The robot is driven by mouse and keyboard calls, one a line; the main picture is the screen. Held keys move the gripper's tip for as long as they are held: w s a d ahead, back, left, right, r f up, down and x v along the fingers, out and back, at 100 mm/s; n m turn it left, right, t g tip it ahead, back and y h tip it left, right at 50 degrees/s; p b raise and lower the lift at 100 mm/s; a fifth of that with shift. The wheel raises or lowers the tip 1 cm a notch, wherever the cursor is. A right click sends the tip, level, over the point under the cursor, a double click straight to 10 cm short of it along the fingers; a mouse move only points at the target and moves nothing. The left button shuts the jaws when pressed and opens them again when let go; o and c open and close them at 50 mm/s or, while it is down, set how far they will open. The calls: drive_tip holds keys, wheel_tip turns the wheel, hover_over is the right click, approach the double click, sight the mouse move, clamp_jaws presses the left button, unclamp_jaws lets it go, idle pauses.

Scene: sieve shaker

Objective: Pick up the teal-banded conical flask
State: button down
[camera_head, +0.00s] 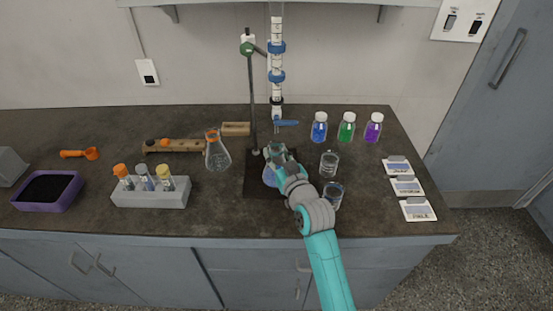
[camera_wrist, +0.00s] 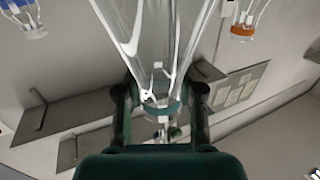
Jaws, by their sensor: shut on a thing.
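The teal-banded conical flask (camera_wrist: 160,60) is clear glass and fills the top middle of the wrist view, its teal band around the neck between my fingers. In the head view its body (camera_head: 269,178) shows over the dark base plate of the burette stand, partly hidden by my gripper. My gripper (camera_head: 279,157) is shut on its neck; in the wrist view the two dark fingers (camera_wrist: 160,112) stand one on each side of it. I cannot tell whether the flask touches the plate.
The burette stand (camera_head: 252,100) rises just behind. An orange-banded flask (camera_head: 217,155) stands to the left. Two glass beakers (camera_head: 329,163) are close on the right. Blue, green and purple bottles (camera_head: 346,128) stand behind them. A vial rack (camera_head: 150,195) is farther left.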

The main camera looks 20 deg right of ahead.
sight(277, 144)
drive_tip(key=shift+r, duration=0.15)
drive_tip(key=shift+r, duration=1.75)
drive_tip(key=shift+s+d, duration=0.65)
drive_tip(key=shift+s, duration=8.1)
drive_tip(key=shift+s+r, duration=0.2)
drive_tip(key=shift+r, duration=2.2)
drive_tip(key=shift+d, duration=0.2)
